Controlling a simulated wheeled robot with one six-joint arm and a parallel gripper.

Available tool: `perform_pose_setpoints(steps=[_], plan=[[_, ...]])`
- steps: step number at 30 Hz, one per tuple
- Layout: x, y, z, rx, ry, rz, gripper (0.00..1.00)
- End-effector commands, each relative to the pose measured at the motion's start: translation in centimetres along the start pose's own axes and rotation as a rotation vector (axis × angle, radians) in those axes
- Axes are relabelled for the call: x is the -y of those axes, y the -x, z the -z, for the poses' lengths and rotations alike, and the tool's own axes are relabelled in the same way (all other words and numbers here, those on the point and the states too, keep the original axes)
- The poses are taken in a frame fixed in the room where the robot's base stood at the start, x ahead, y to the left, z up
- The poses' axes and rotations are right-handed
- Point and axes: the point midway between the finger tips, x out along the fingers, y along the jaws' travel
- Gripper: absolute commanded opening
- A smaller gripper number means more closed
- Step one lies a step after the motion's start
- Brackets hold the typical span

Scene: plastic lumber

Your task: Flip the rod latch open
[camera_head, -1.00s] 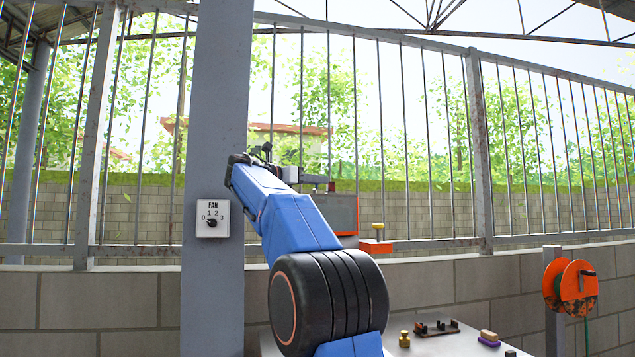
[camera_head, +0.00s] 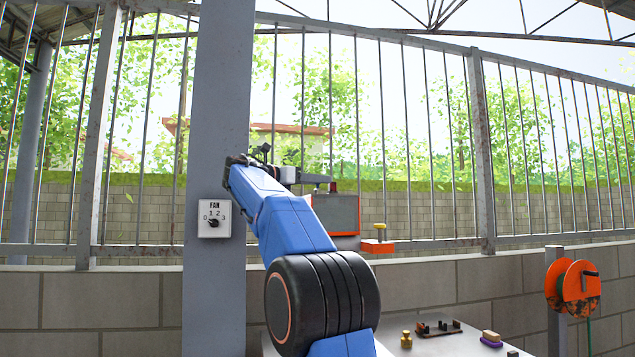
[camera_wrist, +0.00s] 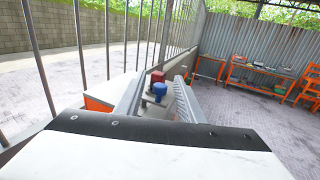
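A post carries a FAN dial (camera_head: 214,218) left of my arm. A yellow button on an orange base (camera_head: 378,240), a brass weight-like piece (camera_head: 406,339), a purple-based brush (camera_head: 491,339) and an orange reel (camera_head: 572,287) are to the right. Orange benches (camera_wrist: 255,75) stand far off.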

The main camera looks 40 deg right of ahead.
Motion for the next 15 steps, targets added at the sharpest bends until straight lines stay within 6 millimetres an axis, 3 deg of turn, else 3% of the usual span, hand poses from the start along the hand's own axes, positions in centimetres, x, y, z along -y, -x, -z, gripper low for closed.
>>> perform_pose_setpoints(steps=[5, 15], plan=[[-0.1, 2.3, 0.0, 0.000, 0.000, -0.003, 0.36], [-0.1, 8.6, 0.0, 0.000, 0.000, -0.005, 0.36]])
